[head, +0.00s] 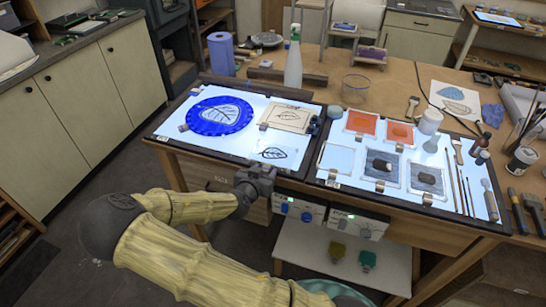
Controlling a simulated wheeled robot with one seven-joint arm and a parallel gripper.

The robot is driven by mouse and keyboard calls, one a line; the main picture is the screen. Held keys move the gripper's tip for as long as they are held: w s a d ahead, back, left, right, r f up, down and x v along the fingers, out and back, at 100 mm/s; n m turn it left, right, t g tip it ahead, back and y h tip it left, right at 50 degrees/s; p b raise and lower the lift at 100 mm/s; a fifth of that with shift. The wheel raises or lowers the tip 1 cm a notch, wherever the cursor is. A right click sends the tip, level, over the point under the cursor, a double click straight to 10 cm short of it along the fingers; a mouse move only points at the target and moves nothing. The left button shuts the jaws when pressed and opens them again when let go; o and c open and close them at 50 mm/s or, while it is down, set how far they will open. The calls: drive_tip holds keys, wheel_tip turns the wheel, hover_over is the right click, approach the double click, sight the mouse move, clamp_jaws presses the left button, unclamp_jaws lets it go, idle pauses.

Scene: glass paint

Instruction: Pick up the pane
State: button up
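Several candidates for the pane lie on two lit panels. On the left panel, a small clear pane with a dark leaf drawing (272,153) lies near the front edge. On the right panel, a pale, clear-looking pane (337,158) lies at the front left, with an orange pane (361,122) and a second orange pane (400,133) behind. Two grey panes (382,167) (426,178) carry dark patches. My gripper (262,171) is at the left panel's front edge, close to the leaf pane. Its fingers are too small and dark to tell whether they are open.
A blue disc with a leaf (220,115) and a leaf drawing on paper (291,117) share the left panel. A spray bottle (294,62) and glass jar (355,88) stand behind. Brushes (458,150) and small jars (430,121) crowd the right. Control boxes (298,208) sit below the edge.

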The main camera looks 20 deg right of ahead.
clamp_jaws()
drive_tip(key=shift+r, duration=0.1)
wheel_tip(320, 180, up, 10)
drive_tip(key=b, duration=0.1)
idle(0.4)
idle(0.5)
